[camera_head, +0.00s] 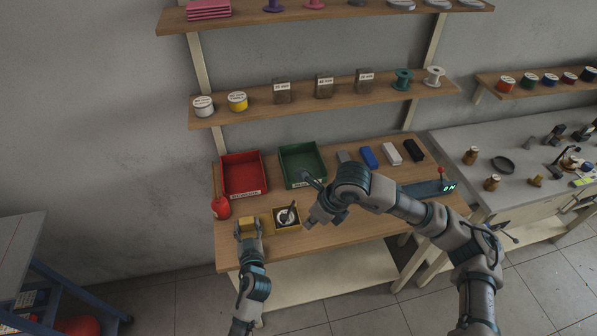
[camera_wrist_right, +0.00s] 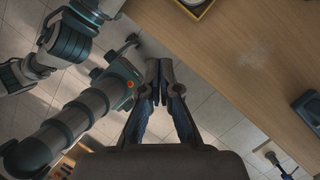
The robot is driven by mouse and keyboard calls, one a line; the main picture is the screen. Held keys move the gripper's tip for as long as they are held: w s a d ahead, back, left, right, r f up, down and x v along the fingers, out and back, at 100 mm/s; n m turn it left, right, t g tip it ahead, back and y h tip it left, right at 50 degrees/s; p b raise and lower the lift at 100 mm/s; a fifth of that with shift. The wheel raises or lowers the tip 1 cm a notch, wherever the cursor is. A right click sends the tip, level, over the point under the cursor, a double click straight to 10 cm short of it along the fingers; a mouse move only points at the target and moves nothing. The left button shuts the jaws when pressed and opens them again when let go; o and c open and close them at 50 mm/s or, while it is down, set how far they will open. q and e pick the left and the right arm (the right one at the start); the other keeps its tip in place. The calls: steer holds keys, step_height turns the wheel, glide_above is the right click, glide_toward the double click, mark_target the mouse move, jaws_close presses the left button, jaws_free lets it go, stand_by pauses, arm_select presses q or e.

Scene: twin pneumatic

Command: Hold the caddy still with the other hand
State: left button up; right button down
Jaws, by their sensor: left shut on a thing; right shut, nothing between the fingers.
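The caddy (camera_head: 277,228) appears to be the small yellow-rimmed square box on the wooden table near its front edge. It holds a white round item (camera_head: 285,215) and a dark-handled tool (camera_head: 291,212). Its corner also shows at the top of the right wrist view (camera_wrist_right: 207,8). My left gripper (camera_head: 247,231) is shut on a yellow piece (camera_head: 246,222) just left of the box; I cannot tell whether this piece is part of the caddy. My right gripper (camera_head: 309,222) is just right of the box. Its fingers are together and empty in the right wrist view (camera_wrist_right: 159,88).
A red bin (camera_head: 242,190) and a green bin (camera_head: 302,181) stand behind the caddy. A red bottle (camera_head: 221,208) stands at the left. Several small blocks, including a blue one (camera_head: 369,157), lie at the back right. The front right of the table (camera_head: 350,234) is bare.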

steer(key=w+d+f+m+y, duration=0.2)
steer(key=d+f+m+y, duration=0.8)
steer(key=y, duration=0.4)
steer(key=shift+m, duration=0.4)
steer(key=a, duration=0.7)
steer(key=w+a, duration=0.1)
steer(key=a, duration=0.3)
steer(key=shift+a+f, duration=0.1)
steer(key=shift+a, duration=0.1)
steer(key=shift+w+a, duration=0.35)
steer(key=shift+w, duration=0.25)
steer(key=shift+w+a, duration=0.3)
steer(key=shift+w, duration=0.25)
steer(key=shift+w+a+f, duration=0.1)
steer(key=shift+w+a, duration=0.25)
steer(key=shift+w, duration=0.15)
